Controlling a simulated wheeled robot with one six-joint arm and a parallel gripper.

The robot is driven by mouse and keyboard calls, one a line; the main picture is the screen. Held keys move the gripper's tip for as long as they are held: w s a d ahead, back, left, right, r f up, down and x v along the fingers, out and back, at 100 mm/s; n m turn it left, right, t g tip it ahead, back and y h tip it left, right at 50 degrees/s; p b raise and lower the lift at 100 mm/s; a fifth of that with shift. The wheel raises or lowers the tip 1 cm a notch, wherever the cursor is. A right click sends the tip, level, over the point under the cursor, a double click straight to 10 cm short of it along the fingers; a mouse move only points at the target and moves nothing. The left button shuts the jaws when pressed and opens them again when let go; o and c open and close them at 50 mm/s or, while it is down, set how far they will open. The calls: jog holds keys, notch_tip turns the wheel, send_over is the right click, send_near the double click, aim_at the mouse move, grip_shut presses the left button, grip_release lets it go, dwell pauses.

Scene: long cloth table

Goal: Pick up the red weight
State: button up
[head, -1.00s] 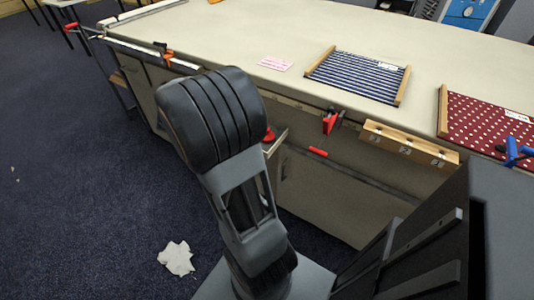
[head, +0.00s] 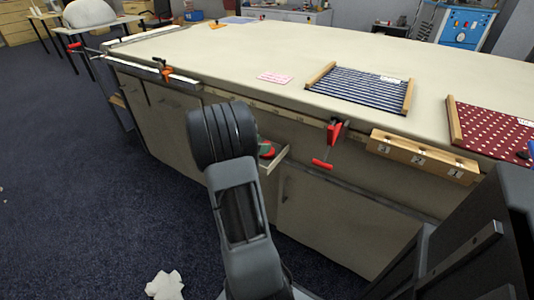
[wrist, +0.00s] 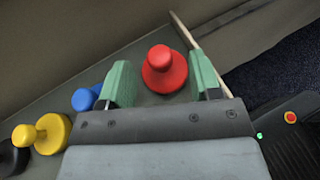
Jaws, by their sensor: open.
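The red weight (wrist: 164,69), a round disc with a knob, sits in a grey drawer (wrist: 62,106) in the wrist view. My gripper (wrist: 163,78) is open, with one green finger on each side of the red weight. The weight lies between the fingers, nearer the right one; I cannot tell whether either touches it.
In the wrist view, a blue weight (wrist: 84,99) is close beside the left finger, with a yellow weight (wrist: 42,133) and a black one (wrist: 12,158) farther left. The drawer's pale wall (wrist: 187,32) rises by the right finger. A red clamp (head: 330,142) hangs right of the drawer.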

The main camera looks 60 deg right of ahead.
jog(key=x, duration=0.2)
jog(key=b+x, duration=0.1)
jog(key=x, duration=0.1)
jog(key=shift+a+f+b, duration=0.15)
jog(key=shift+f+b, duration=0.1)
jog(key=shift+b, duration=0.05)
jog(key=shift+s+d+f, duration=0.15)
jog(key=shift+s+d, duration=0.05)
jog(key=shift+d, duration=0.45)
jog(key=shift+c, duration=0.4)
grip_shut()
